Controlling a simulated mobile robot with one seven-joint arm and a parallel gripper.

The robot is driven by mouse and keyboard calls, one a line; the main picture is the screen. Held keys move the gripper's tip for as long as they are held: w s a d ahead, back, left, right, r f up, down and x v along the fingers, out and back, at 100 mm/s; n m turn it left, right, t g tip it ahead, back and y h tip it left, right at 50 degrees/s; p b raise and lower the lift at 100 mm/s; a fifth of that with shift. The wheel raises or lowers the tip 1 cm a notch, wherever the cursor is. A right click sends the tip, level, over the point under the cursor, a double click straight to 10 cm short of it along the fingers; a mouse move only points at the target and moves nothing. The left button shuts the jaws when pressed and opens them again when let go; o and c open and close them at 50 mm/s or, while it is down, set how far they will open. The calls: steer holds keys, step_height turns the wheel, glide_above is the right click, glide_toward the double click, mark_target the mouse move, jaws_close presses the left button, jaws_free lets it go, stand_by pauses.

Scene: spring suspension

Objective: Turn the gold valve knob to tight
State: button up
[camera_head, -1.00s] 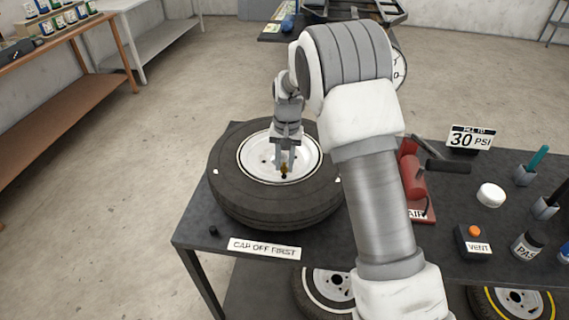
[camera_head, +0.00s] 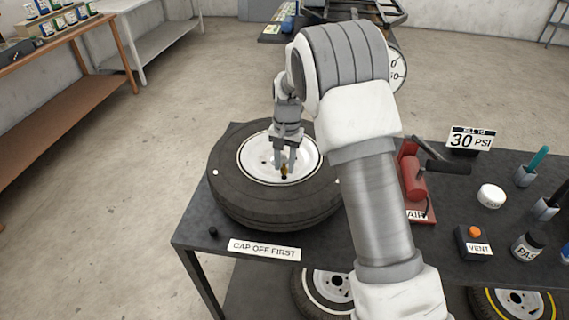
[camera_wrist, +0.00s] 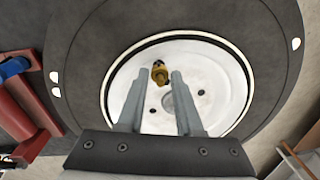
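The gold valve knob (camera_head: 284,169) stands on the white wheel disc (camera_head: 257,163) of the tire (camera_head: 230,195), which lies flat on the dark bench. In the wrist view the gold knob (camera_wrist: 159,72) shows beyond the fingertips, slightly left of the middle of the gap. My gripper (camera_head: 284,168) points down over the wheel, close to the knob. Whether a finger touches the knob cannot be told.
A small black cap (camera_head: 213,232) and a "CAP OFF FIRST" sign (camera_head: 264,250) lie at the bench's front left. A red air pump (camera_head: 412,180), an orange-topped vent box (camera_head: 472,243), a white round piece (camera_head: 491,196) and a "30 PSI" sign (camera_head: 470,139) stand to the right.

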steer(key=shift+o, duration=1.3)
step_height(320, 180, up, 17)
steer(key=shift+s+d+r, duration=0.2)
steer(key=shift+d, duration=0.15)
